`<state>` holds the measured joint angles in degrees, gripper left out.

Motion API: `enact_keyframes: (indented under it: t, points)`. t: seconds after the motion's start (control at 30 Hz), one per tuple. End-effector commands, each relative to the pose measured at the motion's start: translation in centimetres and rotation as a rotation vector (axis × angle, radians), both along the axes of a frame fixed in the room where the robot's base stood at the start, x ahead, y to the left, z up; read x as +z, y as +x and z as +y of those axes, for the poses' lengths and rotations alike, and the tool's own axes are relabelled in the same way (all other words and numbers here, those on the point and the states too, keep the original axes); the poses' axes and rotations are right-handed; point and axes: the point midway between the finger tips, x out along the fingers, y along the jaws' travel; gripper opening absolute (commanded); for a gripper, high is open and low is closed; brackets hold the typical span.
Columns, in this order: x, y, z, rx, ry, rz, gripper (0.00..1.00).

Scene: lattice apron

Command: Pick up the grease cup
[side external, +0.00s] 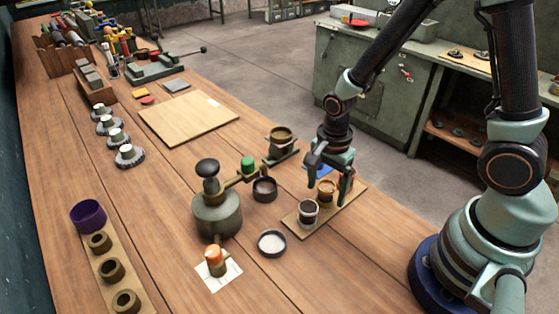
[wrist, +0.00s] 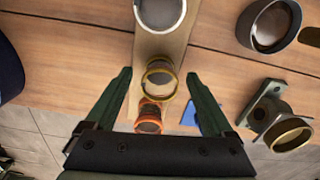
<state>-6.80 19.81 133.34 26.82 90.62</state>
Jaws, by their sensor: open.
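Three small cups stand in a row on a narrow wooden board (side external: 330,213): a grey-rimmed one (side external: 308,212), a brass-coloured one (side external: 327,194) and an orange-copper one partly hidden by a finger. The frames do not label which is the grease cup. My gripper (side external: 328,182) is open and points down over the row. In the wrist view, the brass cup (wrist: 160,83) appears between the open fingers (wrist: 158,75). The orange cup (wrist: 149,116) is nearer the palm, and the grey cup (wrist: 160,12) is beyond the tips. Contact cannot be told.
A bracketed cup (side external: 281,143) is behind. An orange-topped piece (side external: 215,262) sits on white paper.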

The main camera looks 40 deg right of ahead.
Motion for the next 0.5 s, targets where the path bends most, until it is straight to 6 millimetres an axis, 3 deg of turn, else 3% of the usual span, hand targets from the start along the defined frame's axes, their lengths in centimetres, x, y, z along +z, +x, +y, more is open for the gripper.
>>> enact_keyframes:
  t: [0.03,0.23,0.5]
  points:
    - [0.02,0.00,0.00,0.000,0.000,0.000,0.80]
    - [0.03,0.00,0.00,0.000,0.000,0.000,0.03]
    - [0.08,0.01,0.00,0.000,0.000,0.000,0.00]
